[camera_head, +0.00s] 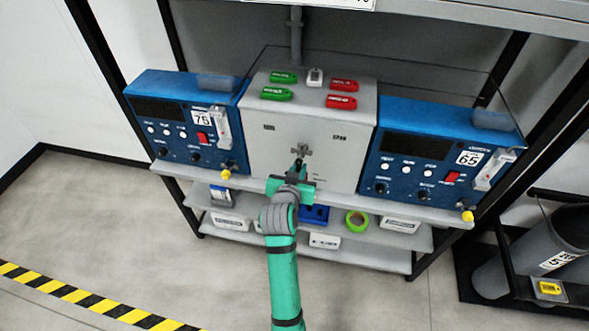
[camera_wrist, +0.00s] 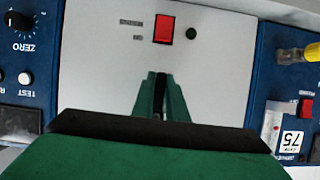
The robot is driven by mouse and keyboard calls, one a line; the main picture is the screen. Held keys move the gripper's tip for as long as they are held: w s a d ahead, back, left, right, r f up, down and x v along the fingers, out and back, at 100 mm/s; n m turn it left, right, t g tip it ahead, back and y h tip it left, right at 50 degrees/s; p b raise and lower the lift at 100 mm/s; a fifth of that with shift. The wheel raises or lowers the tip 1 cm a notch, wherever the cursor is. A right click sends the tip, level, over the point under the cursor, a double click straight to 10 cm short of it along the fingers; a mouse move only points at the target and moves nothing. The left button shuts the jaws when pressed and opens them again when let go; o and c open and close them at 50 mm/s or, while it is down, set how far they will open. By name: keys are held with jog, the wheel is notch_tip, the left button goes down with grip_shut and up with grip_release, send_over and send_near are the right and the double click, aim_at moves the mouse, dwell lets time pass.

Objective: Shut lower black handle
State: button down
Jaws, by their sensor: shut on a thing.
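The grey box (camera_head: 328,137) stands between two blue analysers, with a small dark grey fitting (camera_head: 301,150) low on its front. My gripper (camera_head: 297,172) is at the box front, just below this fitting. In the wrist view, my green fingers (camera_wrist: 160,88) are close together against the grey panel, with a narrow dark part between them. They are shut on this dark part, which looks like the lower black handle. The fingers and gripper body hide most of it, so its angle cannot be told. A red switch (camera_wrist: 164,29) and a dark round button (camera_wrist: 191,33) show beyond the fingertips.
The left blue analyser (camera_head: 150,84) and right blue analyser (camera_head: 450,125) flank the box closely. Green tags (camera_head: 276,94) and red tags (camera_head: 341,102) lie on its top. Yellow-tipped fittings (camera_head: 226,174) stick out below. A lower shelf holds boxes and green tape (camera_head: 357,221).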

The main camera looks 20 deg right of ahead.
jog(key=shift+w+a+r, duration=0.1)
jog(key=shift+r, duration=0.3)
jog(key=c, duration=1.8)
grip_release()
jog(key=shift+f, duration=0.1)
jog(key=shift+o, duration=0.2)
jog(key=shift+f, duration=0.1)
jog(key=shift+s+a, duration=0.35)
jog(key=shift+s, duration=0.1)
jog(key=v, duration=0.9)
jog(key=shift+s+a+r, duration=0.15)
jog(key=shift+s+r, duration=0.15)
jog(key=shift+f, duration=0.1)
